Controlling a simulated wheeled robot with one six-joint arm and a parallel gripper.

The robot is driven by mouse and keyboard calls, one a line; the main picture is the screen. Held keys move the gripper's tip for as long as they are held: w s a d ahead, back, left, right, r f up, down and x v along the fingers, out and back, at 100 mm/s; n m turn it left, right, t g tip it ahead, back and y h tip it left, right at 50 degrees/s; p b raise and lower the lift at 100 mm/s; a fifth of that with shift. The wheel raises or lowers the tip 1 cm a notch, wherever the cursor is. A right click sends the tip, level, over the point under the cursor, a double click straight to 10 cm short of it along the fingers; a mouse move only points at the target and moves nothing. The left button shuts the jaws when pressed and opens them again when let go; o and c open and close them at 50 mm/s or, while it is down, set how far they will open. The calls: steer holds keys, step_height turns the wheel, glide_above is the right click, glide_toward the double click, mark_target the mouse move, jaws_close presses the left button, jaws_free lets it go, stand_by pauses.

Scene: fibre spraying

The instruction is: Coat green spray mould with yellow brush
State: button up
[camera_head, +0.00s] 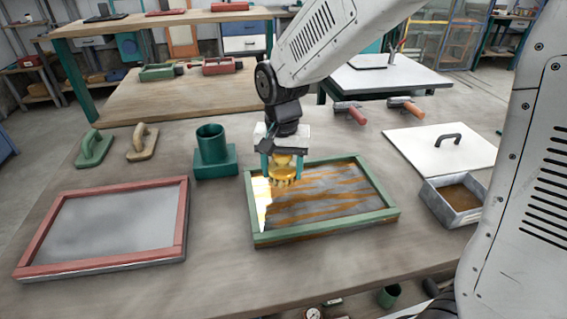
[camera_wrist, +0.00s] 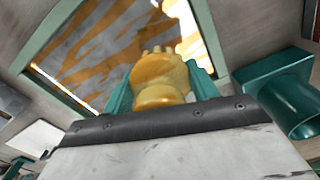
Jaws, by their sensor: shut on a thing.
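The green spray mould (camera_head: 325,235) is a green-framed tray on the table, right of centre in the head view. Its grey floor carries orange-brown streaks and a bright yellow-white patch at the left end. My gripper (camera_head: 284,160) is shut on the yellow brush (camera_head: 284,172) and holds it over the left part of the mould, bristles toward the floor. I cannot tell whether the bristles touch it. In the wrist view the brush (camera_wrist: 158,80) sits between the teal fingers, with the streaked mould (camera_wrist: 62,88) beyond it.
A red-framed mould (camera_head: 185,220) lies to the left. A green cup holder (camera_head: 214,155) stands just left of the green mould. A metal box of brown liquid (camera_head: 456,193) and a white lid (camera_head: 430,155) are at right. Green (camera_head: 95,148) and tan (camera_head: 142,143) floats lie at back left.

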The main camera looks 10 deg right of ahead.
steer(key=shift+r, duration=1.75)
